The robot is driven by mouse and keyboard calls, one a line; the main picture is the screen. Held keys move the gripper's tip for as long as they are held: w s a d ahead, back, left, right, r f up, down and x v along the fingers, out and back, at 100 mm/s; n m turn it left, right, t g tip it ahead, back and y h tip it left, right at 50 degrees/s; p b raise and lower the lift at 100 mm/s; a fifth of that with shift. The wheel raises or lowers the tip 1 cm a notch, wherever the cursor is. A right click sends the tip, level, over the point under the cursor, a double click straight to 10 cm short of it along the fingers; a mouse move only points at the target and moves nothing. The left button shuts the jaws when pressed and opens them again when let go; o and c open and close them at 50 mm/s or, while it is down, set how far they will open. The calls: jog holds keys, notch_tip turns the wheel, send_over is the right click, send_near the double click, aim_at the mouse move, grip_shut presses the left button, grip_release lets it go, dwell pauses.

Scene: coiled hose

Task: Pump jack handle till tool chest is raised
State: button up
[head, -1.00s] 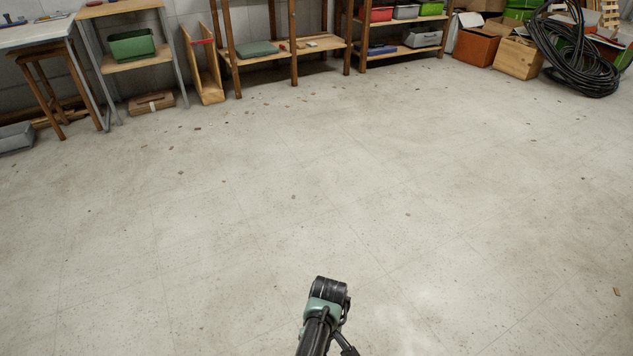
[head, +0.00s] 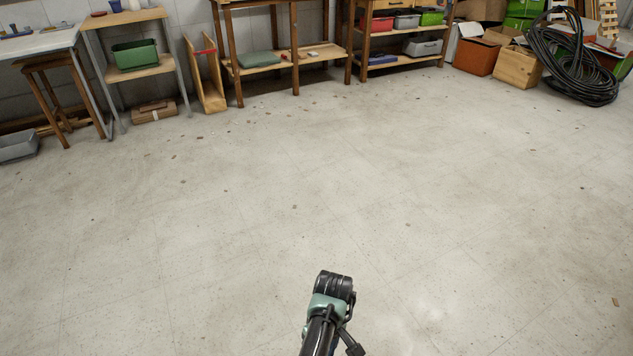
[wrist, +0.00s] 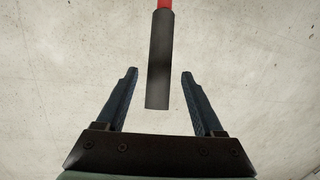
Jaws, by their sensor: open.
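The jack handle's dark grey grip (wrist: 159,48) hangs down from the top of the wrist view, with a bit of red shaft (wrist: 165,4) above it. My gripper (wrist: 160,73) is open, its two blue-grey fingers to the left and right of the grip's lower end in the picture. There are clear gaps on both sides, and neither finger touches the grip. I cannot tell whether the grip is at finger depth or beyond. The rest of the jack and the tool chest are in neither view. In the head view my arm shows at the bottom, but not the fingers.
The concrete floor (head: 270,210) is wide and clear apart from small scattered debris. Along the back wall stand a wooden stool (head: 55,95), a shelf with a green bin (head: 135,55), and wooden shelving (head: 295,55). Boxes and a coiled black hose (head: 572,70) are at the back right.

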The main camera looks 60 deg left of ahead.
jog(key=r, duration=0.2)
jog(key=r+p, duration=0.1)
jog(key=r, duration=0.1)
jog(key=w+r+p, duration=0.1)
jog(key=r, duration=0.2)
jog(key=shift+a, duration=0.2)
